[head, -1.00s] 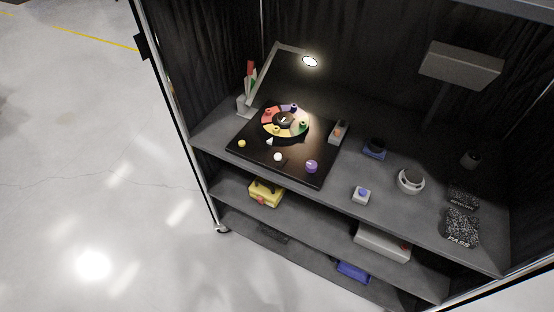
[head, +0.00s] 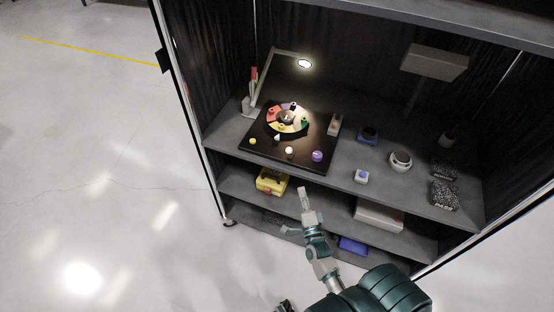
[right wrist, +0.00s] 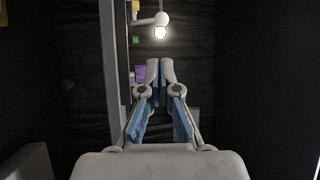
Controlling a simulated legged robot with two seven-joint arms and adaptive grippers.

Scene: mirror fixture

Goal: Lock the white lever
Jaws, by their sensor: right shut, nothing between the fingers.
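I cannot clearly make out a white lever in either view. A dark board (head: 262,155) on the upper shelf carries a coloured wheel (head: 270,119), a small white knob (head: 290,152), a purple knob (head: 317,156) and a yellow knob (head: 252,141). My right gripper (head: 303,190) is shut and empty, in front of the shelf below the board's front edge, apart from the board in the picture. In the right wrist view its fingertips (right wrist: 160,66) meet, with a lit lamp (right wrist: 161,32) beyond.
A desk lamp (head: 304,63) stands behind the board. A blue item (head: 368,135), a white round item (head: 400,161) and a small button box (head: 361,176) stand to its right. A yellow box (head: 271,181) and a white case (head: 379,215) sit on the shelf below.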

